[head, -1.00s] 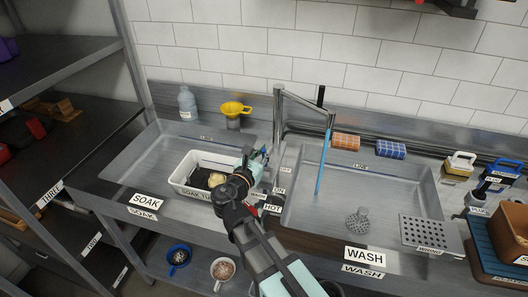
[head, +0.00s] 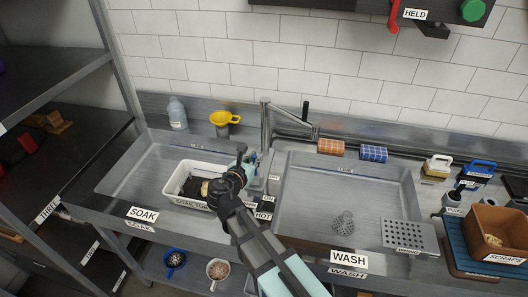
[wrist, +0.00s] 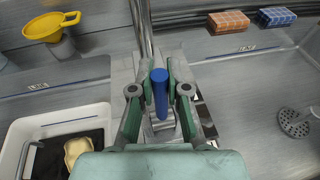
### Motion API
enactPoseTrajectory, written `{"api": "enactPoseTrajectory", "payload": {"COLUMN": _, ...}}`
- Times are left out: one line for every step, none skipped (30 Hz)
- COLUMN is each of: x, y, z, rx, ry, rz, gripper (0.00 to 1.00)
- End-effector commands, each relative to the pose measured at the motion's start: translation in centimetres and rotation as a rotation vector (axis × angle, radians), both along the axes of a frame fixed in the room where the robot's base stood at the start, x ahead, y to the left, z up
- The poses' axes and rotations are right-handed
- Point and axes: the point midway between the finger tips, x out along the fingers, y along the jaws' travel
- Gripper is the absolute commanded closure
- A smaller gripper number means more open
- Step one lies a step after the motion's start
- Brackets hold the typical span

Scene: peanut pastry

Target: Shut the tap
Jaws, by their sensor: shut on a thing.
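The metal tap (head: 265,125) stands at the back between the two basins, its spout reaching over the wash basin. No blue water stream shows under the spout. In the wrist view, a blue handle (wrist: 160,92) stands in front of the tap's post (wrist: 142,30). My gripper (wrist: 160,75) is shut on this blue handle, with a green finger on each side. In the head view, my gripper (head: 246,158) is at the tap's base and hides the handle. Labels, one reading HOT (head: 263,216), lie beside my gripper.
A white soak tub (head: 180,178) with a dark cloth and a pale lump sits left of my gripper. The wash basin (head: 310,200) holds a round drain strainer (head: 343,222). A yellow funnel (head: 225,118) and sponges (head: 331,147) stand along the back.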

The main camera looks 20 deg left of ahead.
Motion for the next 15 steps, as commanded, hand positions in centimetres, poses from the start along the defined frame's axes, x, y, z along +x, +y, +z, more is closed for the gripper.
{"api": "enactPoseTrajectory", "payload": {"x": -0.04, "y": 0.21, "z": 0.17, "rx": -0.001, "ry": 0.005, "rz": 0.002, "gripper": 1.0}}
{"api": "enactPoseTrajectory", "payload": {"x": -0.08, "y": 0.27, "z": 0.11, "rx": -0.002, "ry": 0.006, "rz": 0.004, "gripper": 1.0}}
{"api": "enactPoseTrajectory", "payload": {"x": -0.1, "y": 0.3, "z": 0.05, "rx": -0.001, "ry": 0.008, "rz": 0.004, "gripper": 1.0}}
{"api": "enactPoseTrajectory", "payload": {"x": -0.1, "y": 0.3, "z": 0.01, "rx": -0.002, "ry": 0.008, "rz": 0.004, "gripper": 1.0}}
{"api": "enactPoseTrajectory", "payload": {"x": -0.11, "y": 0.28, "z": -0.01, "rx": -0.001, "ry": 0.008, "rz": 0.004, "gripper": 1.0}}
{"api": "enactPoseTrajectory", "payload": {"x": -0.1, "y": 0.27, "z": -0.02, "rx": -0.001, "ry": 0.008, "rz": 0.004, "gripper": 1.0}}
{"api": "enactPoseTrajectory", "payload": {"x": -0.1, "y": 0.27, "z": -0.02, "rx": -0.002, "ry": 0.007, "rz": 0.004, "gripper": 1.0}}
{"api": "enactPoseTrajectory", "payload": {"x": -0.1, "y": 0.26, "z": -0.02, "rx": -0.002, "ry": 0.007, "rz": 0.004, "gripper": 1.0}}
{"api": "enactPoseTrajectory", "payload": {"x": -0.08, "y": 0.26, "z": -0.01, "rx": -0.002, "ry": 0.007, "rz": 0.004, "gripper": 1.0}}
{"api": "enactPoseTrajectory", "payload": {"x": -0.08, "y": 0.26, "z": -0.01, "rx": -0.002, "ry": 0.007, "rz": 0.004, "gripper": 1.0}}
{"api": "enactPoseTrajectory", "payload": {"x": -0.08, "y": 0.26, "z": 0.0, "rx": -0.002, "ry": 0.007, "rz": 0.004, "gripper": 0.82}}
{"api": "enactPoseTrajectory", "payload": {"x": -0.08, "y": 0.26, "z": 0.0, "rx": -0.002, "ry": 0.007, "rz": 0.004, "gripper": 0.67}}
{"api": "enactPoseTrajectory", "payload": {"x": -0.08, "y": 0.26, "z": 0.0, "rx": -0.002, "ry": 0.007, "rz": 0.004, "gripper": 0.59}}
{"api": "enactPoseTrajectory", "payload": {"x": -0.09, "y": 0.26, "z": 0.0, "rx": -0.002, "ry": 0.007, "rz": 0.004, "gripper": 0.59}}
{"api": "enactPoseTrajectory", "payload": {"x": -0.09, "y": 0.26, "z": 0.0, "rx": -0.002, "ry": 0.007, "rz": 0.004, "gripper": 0.59}}
